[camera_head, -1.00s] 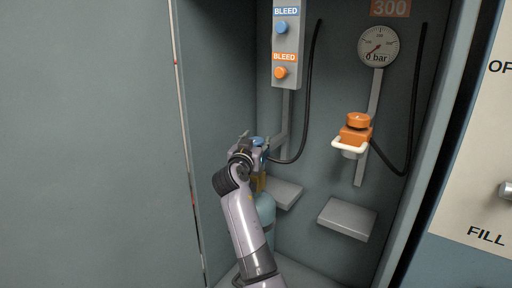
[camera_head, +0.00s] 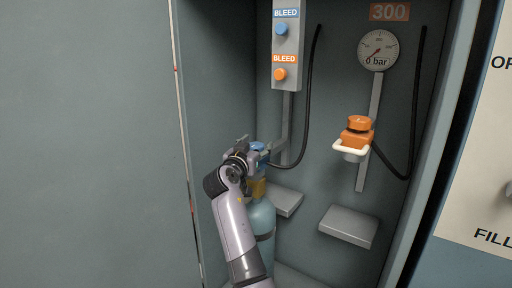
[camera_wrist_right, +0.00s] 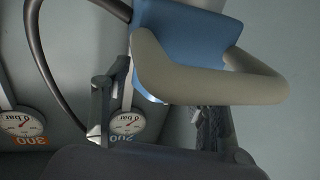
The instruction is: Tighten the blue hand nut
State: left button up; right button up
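The blue hand nut (camera_head: 258,146) shows as a small blue cap above a pale blue cylinder (camera_head: 262,217) in the head view. My right gripper (camera_head: 260,148) is at the nut's height, its fingers apart on either side of it; contact cannot be told. In the right wrist view, which is upside down, a blue connector body (camera_wrist_right: 185,38) with a beige handle (camera_wrist_right: 205,85) fills the upper part. The right gripper's fingers (camera_wrist_right: 160,112) stand apart there, and the nut itself cannot be made out. My left gripper is not in view.
A black hose (camera_head: 309,95) loops down close to my right gripper. The bleed panel (camera_head: 286,45) is above. The cabinet's left wall (camera_head: 215,80) is near my arm.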

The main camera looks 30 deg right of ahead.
jog(key=shift+o, duration=0.8)
jog(key=shift+a, duration=0.1)
jog(key=shift+s+a, duration=0.2)
jog(key=shift+a, duration=0.1)
jog(key=v, duration=0.6)
jog(key=shift+s+a, duration=0.25)
